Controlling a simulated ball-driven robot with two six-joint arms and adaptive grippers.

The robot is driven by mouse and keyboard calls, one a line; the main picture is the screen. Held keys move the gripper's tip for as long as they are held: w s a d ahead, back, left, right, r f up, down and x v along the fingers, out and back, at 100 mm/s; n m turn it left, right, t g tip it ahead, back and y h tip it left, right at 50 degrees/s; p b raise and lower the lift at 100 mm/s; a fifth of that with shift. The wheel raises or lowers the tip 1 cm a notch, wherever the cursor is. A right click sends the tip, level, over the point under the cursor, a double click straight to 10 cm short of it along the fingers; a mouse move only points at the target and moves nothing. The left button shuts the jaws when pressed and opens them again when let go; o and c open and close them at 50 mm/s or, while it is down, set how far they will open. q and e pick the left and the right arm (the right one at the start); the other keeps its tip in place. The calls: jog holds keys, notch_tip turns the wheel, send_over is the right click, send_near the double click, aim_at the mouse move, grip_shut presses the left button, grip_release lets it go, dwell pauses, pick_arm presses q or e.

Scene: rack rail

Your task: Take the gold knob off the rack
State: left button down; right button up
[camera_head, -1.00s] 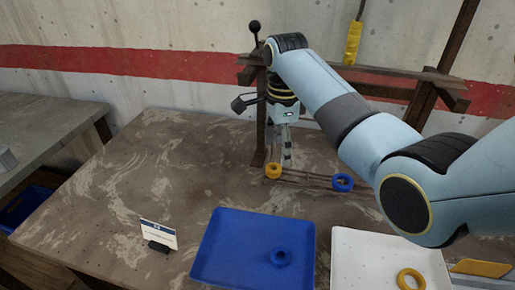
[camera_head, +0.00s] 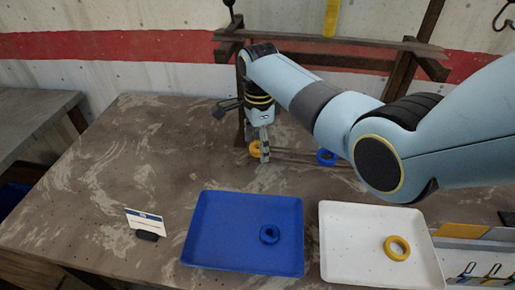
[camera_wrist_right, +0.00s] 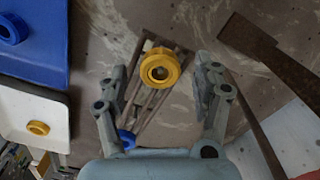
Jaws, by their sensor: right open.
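The gold knob (camera_head: 254,149) sits at the left end of the rack's low rails (camera_head: 290,156). In the right wrist view the gold knob (camera_wrist_right: 160,68) lies between the spread fingers, near fingertip level, with clear gaps on both sides. My right gripper (camera_head: 263,157) points down, and one finger covers part of the knob in the head view. In the wrist view my right gripper (camera_wrist_right: 160,85) is open and empty. A blue knob (camera_head: 326,157) sits farther right on the rack, partly beside my arm. My left gripper is not in view.
A blue tray (camera_head: 215,235) holds a blue ring (camera_head: 269,234). A white tray (camera_head: 340,255) holds a gold ring (camera_head: 397,248). A small sign (camera_head: 145,222) stands at the left. Dark wooden posts and a crossbar (camera_head: 340,45) rise behind.

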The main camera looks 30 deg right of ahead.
jog(key=c, duration=1.3)
jog(key=shift+o, duration=0.2)
jog(key=shift+r, duration=0.15)
